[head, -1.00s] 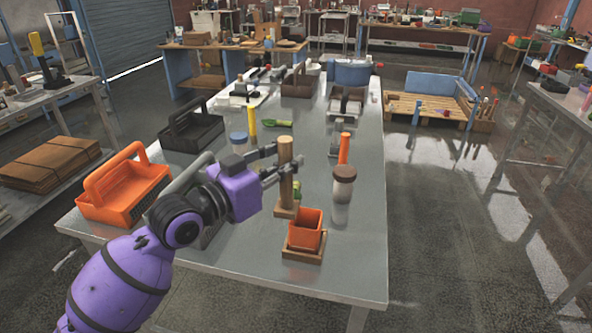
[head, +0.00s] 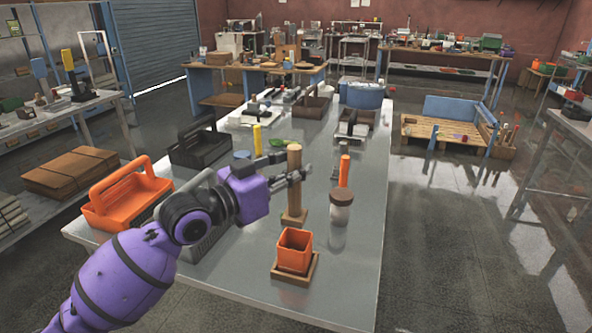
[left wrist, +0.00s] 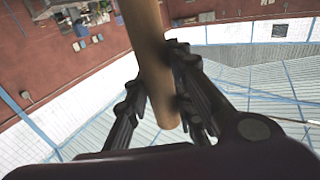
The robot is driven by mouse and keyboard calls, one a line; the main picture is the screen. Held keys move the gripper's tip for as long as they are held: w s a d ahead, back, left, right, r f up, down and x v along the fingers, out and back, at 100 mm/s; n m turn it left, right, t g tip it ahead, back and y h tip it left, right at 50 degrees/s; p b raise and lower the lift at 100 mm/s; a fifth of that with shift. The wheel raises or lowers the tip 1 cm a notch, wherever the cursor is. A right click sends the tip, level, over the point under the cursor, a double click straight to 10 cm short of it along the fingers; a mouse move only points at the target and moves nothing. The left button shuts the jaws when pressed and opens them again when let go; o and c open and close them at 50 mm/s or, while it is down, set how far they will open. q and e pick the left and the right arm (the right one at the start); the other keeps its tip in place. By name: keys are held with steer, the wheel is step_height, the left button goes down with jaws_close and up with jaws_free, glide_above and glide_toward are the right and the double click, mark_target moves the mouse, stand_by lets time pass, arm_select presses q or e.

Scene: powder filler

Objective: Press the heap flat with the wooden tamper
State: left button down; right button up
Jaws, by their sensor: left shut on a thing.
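The wooden tamper (head: 294,190) is a round upright post on a square wooden foot. My left gripper (head: 290,168) is shut on its post, coming from the left. In the left wrist view the post (left wrist: 150,50) runs between the gripper's fingers (left wrist: 166,95). I cannot tell whether the foot touches the table. An orange square cup (head: 294,250) stands in a wooden tray (head: 290,274), in front of the tamper in the head view. No heap shows; the inside of the cup is mostly hidden by its wall. My right gripper is not in view.
A jar with a brown lid (head: 341,208) and an orange-handled tool (head: 344,170) stand right of the tamper. An orange caddy (head: 125,197) and a black caddy (head: 198,148) are at left. A green scoop (head: 280,142) lies behind. The table's (head: 345,265) front right is clear.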

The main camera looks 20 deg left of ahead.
mark_target(290, 195)
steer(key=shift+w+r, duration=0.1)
arm_select(q)
steer(key=shift+r, duration=0.15)
step_height(290, 195, down, 3)
steer(key=shift+f+b, duration=0.15)
steer(key=shift+b, duration=0.3)
steer(key=shift+f+b, duration=0.4)
steer(key=shift+f, duration=1.05)
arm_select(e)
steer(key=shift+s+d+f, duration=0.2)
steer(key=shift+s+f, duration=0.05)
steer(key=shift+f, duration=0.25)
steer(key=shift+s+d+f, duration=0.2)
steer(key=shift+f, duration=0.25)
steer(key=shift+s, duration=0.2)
